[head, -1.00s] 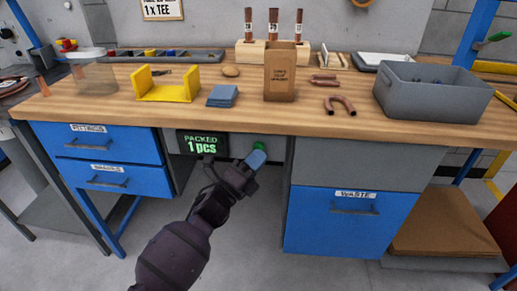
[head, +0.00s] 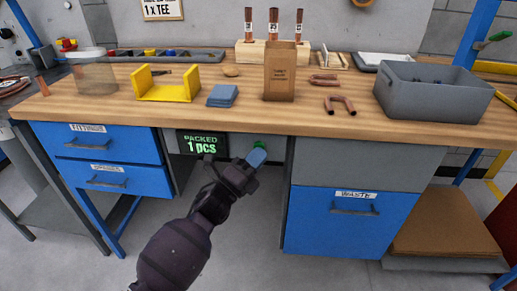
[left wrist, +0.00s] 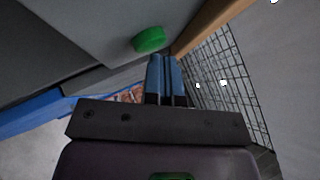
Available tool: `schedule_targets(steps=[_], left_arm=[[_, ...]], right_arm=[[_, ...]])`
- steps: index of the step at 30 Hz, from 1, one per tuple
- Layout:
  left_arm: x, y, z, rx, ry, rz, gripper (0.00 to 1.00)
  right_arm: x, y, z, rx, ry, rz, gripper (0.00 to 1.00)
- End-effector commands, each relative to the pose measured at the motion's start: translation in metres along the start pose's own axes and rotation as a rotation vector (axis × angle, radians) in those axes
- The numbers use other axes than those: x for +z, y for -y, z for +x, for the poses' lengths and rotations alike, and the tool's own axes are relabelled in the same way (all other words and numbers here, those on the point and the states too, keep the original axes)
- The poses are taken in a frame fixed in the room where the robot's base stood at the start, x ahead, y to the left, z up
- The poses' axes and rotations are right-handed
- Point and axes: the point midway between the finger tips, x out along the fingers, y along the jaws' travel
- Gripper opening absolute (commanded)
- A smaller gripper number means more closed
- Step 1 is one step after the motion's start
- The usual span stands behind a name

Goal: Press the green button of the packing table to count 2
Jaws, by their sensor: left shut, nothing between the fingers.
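The green button (head: 260,145) sits on the grey front panel under the packing table's top (head: 200,115), right of the counter display (head: 203,143). The display reads "PACKED 1 pcs". My left gripper (head: 256,156) is shut and empty, with blue fingertips just in front of the button, partly covering it in the head view. In the left wrist view the green button (left wrist: 148,39) shows whole, just left of and beyond the shut fingertips (left wrist: 160,58). A gap seems to lie between them; contact cannot be made out. My right gripper is not in view.
Blue drawers (head: 108,160) stand left of the button, and a blue waste drawer (head: 350,222) stands right. The wooden table edge runs just above the button. A paper bag (head: 279,75), yellow holder (head: 166,84) and grey bin (head: 432,92) stand on top.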

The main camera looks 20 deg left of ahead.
Motion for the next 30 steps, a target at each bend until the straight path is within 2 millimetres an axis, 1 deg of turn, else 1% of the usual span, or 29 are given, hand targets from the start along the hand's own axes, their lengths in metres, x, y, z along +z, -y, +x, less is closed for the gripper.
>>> schedule_targets(steps=[19,30], left_arm=[[0.001,-0.001,0.001,0.001,0.001,0.000,0.00],[-0.006,0.008,-0.009,-0.001,0.001,0.001,0.00]], right_arm=[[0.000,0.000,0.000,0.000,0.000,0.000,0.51],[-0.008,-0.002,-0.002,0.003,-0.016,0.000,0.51]])
